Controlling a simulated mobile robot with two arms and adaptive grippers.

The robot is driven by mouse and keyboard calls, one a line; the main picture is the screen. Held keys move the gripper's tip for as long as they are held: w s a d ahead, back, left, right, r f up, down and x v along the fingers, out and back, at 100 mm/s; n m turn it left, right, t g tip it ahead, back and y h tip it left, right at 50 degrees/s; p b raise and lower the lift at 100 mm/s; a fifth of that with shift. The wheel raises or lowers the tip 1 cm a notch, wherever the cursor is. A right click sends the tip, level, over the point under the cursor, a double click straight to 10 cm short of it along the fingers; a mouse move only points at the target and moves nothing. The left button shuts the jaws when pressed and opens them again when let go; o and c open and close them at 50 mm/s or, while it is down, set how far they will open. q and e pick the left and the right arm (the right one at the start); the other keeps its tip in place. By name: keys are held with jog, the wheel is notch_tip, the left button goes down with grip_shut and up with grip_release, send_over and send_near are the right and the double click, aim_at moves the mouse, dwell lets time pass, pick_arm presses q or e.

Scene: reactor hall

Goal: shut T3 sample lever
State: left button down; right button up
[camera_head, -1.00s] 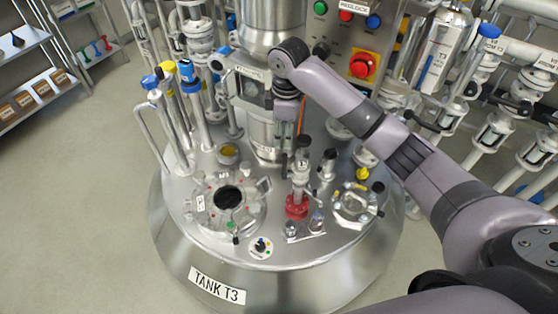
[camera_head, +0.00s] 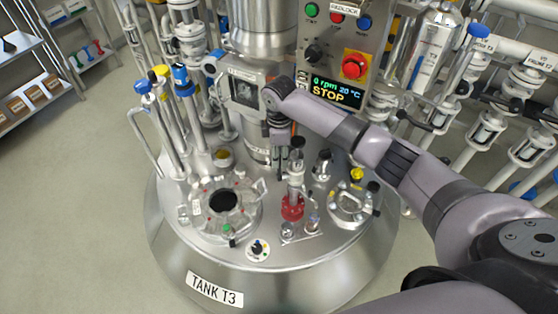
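The steel tank T3 (camera_head: 275,278) fills the middle of the view, with its label on the front. On its lid stands an upright metal fitting with a red collar (camera_head: 292,208); I cannot tell for sure whether it carries the sample lever. A black-topped part shows at its upper end. My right gripper (camera_head: 284,164) points down at the top of this fitting, beside or just behind it. Its fingers are small and dark, partly hidden, so contact and opening are unclear. My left gripper is out of view.
A control panel with a red emergency button (camera_head: 354,67) and a display reading STOP (camera_head: 331,96) stands behind. Pipes with blue caps (camera_head: 181,74) rise at the left.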

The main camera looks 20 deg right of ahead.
aim_at(279, 175)
jog(key=shift+f, duration=1.85)
jog(key=shift+c, duration=0.5)
grip_shut()
